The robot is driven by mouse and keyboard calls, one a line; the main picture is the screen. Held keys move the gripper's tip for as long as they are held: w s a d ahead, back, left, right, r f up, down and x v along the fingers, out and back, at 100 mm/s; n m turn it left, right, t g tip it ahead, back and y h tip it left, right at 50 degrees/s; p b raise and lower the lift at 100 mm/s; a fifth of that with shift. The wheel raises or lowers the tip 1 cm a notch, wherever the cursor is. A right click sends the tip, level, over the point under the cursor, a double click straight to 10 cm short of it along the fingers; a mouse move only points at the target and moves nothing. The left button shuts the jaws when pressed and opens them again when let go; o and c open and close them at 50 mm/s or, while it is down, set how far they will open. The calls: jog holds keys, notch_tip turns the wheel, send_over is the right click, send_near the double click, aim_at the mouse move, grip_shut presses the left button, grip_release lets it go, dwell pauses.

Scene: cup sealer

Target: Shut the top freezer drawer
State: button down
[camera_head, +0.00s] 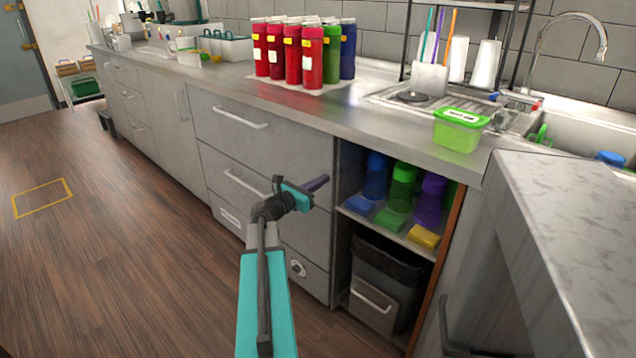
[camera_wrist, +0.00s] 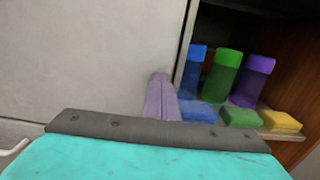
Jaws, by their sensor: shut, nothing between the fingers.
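The top drawer front (camera_head: 285,140) is a grey panel with a bar handle (camera_head: 240,117), under the counter in the head view. It looks about flush with the fronts around it, and I cannot make out a gap. My gripper (camera_head: 318,183) is in front of its lower right part, below and right of the handle. Its purple fingers are shut and empty. In the wrist view the shut fingers (camera_wrist: 161,97) point at a plain grey front (camera_wrist: 90,60) near its right edge. I cannot tell whether they touch it.
Right of the drawers is an open shelf (camera_head: 400,232) with coloured bottles and boxes above a dark bin (camera_head: 375,290). A light-topped counter (camera_head: 570,220) juts out at the right. Red bottles (camera_head: 311,60) stand on the worktop. The wooden floor (camera_head: 110,250) at left is clear.

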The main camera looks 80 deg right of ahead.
jog(key=shift+s+d+r, duration=0.25)
jog(key=shift+r, duration=0.05)
jog(key=shift+a, duration=0.1)
jog(key=p+v, duration=0.1)
jog(key=v, duration=1.3)
jog(key=shift+w+a+f, duration=0.2)
jog(key=shift+f, duration=0.05)
jog(key=shift+p, duration=0.3)
